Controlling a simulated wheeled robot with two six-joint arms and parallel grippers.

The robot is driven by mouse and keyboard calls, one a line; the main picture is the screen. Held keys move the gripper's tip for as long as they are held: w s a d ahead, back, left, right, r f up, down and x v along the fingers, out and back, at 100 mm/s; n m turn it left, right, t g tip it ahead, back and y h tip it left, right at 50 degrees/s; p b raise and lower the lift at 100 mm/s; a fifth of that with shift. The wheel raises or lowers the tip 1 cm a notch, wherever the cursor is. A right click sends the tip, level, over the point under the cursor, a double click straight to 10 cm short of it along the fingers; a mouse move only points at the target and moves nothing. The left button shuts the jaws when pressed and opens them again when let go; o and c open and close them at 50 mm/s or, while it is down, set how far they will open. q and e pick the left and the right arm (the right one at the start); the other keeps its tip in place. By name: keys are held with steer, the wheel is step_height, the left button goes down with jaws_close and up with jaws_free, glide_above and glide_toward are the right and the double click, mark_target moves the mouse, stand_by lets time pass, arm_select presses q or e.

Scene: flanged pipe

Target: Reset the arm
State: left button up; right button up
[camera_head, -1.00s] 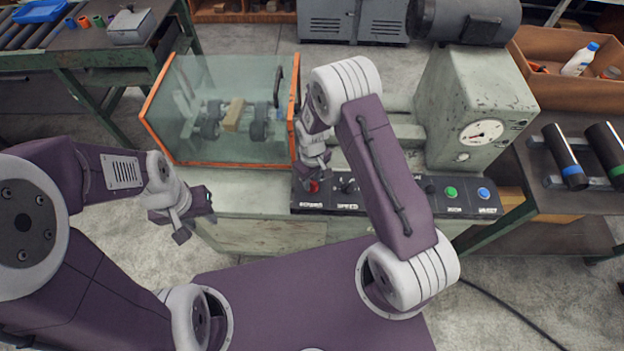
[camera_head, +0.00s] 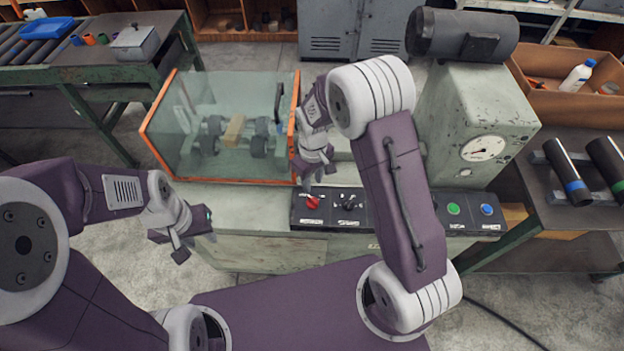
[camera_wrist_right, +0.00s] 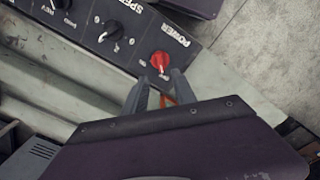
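My right gripper (camera_head: 318,183) hangs just behind the red POWER knob (camera_head: 313,201) at the left end of the dark control panel (camera_head: 335,222). In the right wrist view its two fingers (camera_wrist_right: 158,92) are spread with nothing between them, and the red knob (camera_wrist_right: 160,62) stands clear beyond the tips. ON and OFF marks show beside the knob; I cannot tell which one it points to. My left gripper (camera_head: 196,246) is open and empty, left of the bench front (camera_head: 265,252).
A clear guard box with orange edges (camera_head: 293,140) stands left of my right gripper, with rollers and a tan block (camera_head: 234,130) inside. The grey machine housing with a gauge (camera_head: 484,147) stands to the right. Black SPEED knob (camera_head: 349,201), green button (camera_head: 454,209) and blue button (camera_head: 487,209) share the panel.

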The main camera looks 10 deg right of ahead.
steer(key=shift+d, duration=0.1)
steer(key=s+d+r+m+t, duration=0.15)
steer(key=d+r, duration=0.25)
steer(key=r, duration=0.4)
steer(key=s+d+m, duration=0.1)
steer(key=s+m, duration=0.3)
steer(key=s, duration=0.9)
steer(key=shift+d+m, duration=0.35)
steer(key=shift+d, duration=0.05)
steer(key=shift+w+f, duration=0.15)
steer(key=shift+w, duration=0.05)
steer(key=shift+s+g, duration=0.15)
steer(key=shift+g, duration=0.1)
